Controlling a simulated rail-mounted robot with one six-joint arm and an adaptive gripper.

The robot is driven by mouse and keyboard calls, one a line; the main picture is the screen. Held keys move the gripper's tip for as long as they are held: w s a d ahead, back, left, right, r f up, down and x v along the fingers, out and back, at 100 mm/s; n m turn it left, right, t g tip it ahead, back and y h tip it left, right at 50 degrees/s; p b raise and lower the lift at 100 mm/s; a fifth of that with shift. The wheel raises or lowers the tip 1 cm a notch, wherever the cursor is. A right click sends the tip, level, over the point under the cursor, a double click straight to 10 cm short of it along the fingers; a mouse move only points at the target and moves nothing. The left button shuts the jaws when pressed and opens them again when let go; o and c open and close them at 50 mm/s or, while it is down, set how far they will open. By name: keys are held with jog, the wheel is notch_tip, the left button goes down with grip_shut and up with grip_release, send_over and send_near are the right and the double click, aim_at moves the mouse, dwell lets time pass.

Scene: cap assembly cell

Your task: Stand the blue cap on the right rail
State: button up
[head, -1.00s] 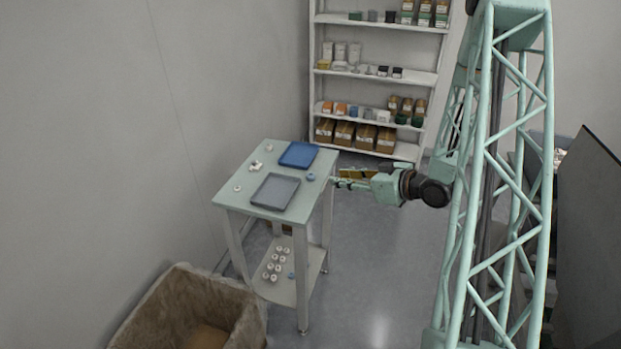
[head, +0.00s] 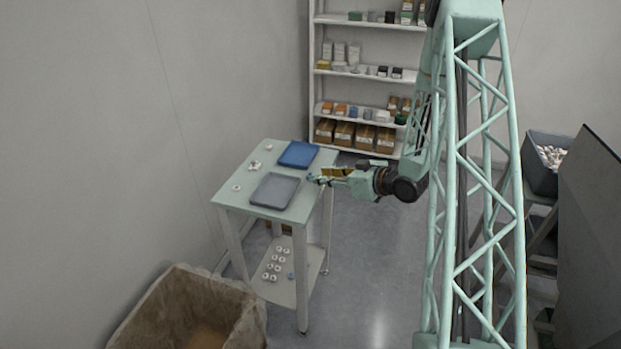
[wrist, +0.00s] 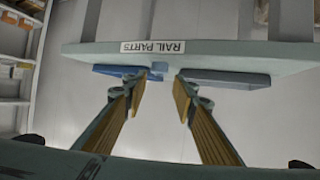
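A small blue cap (wrist: 160,69) is on the table between the blue and grey trays in the wrist view. In the head view it is mostly hidden by my gripper (head: 314,179). My gripper (wrist: 161,84) is open, its two yellow-padded fingers pointing at the cap, with the tips on either side of it in the picture. I cannot tell whether the tips touch it. I cannot make out the right rail in these frames.
The table (head: 230,198) holds a blue tray (head: 298,155), a grey tray (head: 275,190) and several small white parts. A lined bin (head: 190,310) stands in front, shelving (head: 365,75) behind. A grey crate (head: 540,165) is at right.

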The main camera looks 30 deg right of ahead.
aim_at(310, 173)
jog(key=shift+w, duration=0.1)
dwell(0.3)
jog(key=shift+b+x, duration=0.4)
jog(key=shift+x, duration=2.25)
jog(key=shift+d+f, duration=0.1)
jog(key=c, duration=0.4)
jog(key=shift+o, duration=0.2)
jog(key=shift+r, duration=0.2)
